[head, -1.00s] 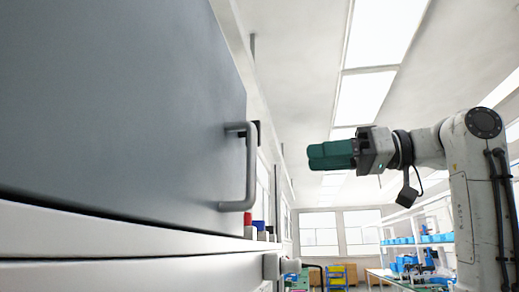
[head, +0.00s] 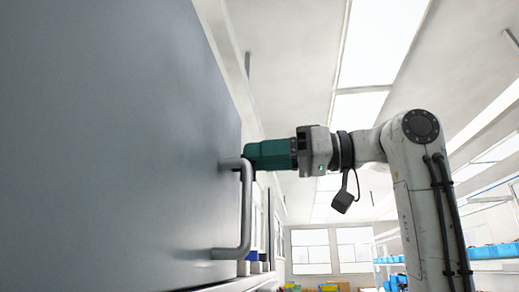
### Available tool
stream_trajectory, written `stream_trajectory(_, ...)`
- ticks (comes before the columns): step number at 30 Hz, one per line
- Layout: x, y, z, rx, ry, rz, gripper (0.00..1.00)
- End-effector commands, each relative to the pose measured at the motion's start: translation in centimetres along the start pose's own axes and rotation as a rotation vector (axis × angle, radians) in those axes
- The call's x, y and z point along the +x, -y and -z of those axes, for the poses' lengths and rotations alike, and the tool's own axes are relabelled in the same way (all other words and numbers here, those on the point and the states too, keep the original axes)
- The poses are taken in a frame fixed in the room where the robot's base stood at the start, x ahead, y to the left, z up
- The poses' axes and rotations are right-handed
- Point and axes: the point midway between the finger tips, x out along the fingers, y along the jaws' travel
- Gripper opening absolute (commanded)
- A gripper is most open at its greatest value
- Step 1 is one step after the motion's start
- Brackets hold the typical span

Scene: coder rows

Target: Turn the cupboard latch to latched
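The grey cupboard door (head: 110,150) fills the left of the head view, with its bar handle (head: 246,212) near the right edge. My gripper (head: 252,155), with teal fingers, points left at the door's edge, just right of the handle's upper end. I cannot tell whether it touches anything. The latch cannot be made out; the fingers and handle cover the spot where a small dark part showed earlier. The gap between the fingers is not visible.
Small blue and pale items (head: 254,262) stand below the handle, beyond the door edge. Shelves with blue bins (head: 480,252) are far off at the right.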

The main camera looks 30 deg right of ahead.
Motion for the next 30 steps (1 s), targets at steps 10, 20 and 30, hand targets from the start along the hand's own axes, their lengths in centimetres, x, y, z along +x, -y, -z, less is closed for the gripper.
stream_trajectory(10, 0.83, 0.03, -0.05, -0.001, 0.000, 0.000, 0.38)
stream_trajectory(20, 0.80, 0.03, -0.04, -0.001, 0.000, 0.000, 0.13)
stream_trajectory(30, 0.79, 0.02, -0.03, -0.001, 0.000, 0.000, 0.00)
